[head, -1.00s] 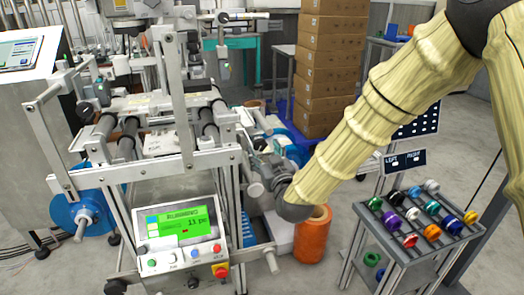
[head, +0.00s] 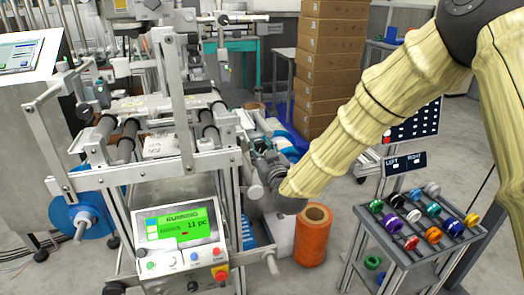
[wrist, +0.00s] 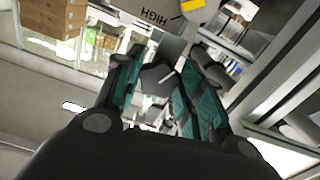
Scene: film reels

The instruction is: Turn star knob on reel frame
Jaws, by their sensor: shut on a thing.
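The reel frame (head: 205,160) is a grey metal machine frame with dark rollers, on the left in the head view. My gripper (head: 262,168) is at the right side of this frame, partly hidden by my own wrist. In the wrist view, my gripper (wrist: 160,85) has its two teal-padded fingers closed around a dark grey knob (wrist: 158,77). The knob's star shape is hard to make out, and the fingers cover its sides. In the head view I cannot pick out the knob clearly.
A control panel (head: 180,232) with a green "RUNNING" screen is at the frame's front. An orange roll (head: 312,240) stands on the floor below my wrist. A rack of coloured spools (head: 400,262) is at the right. Stacked cartons (head: 327,75) stand behind.

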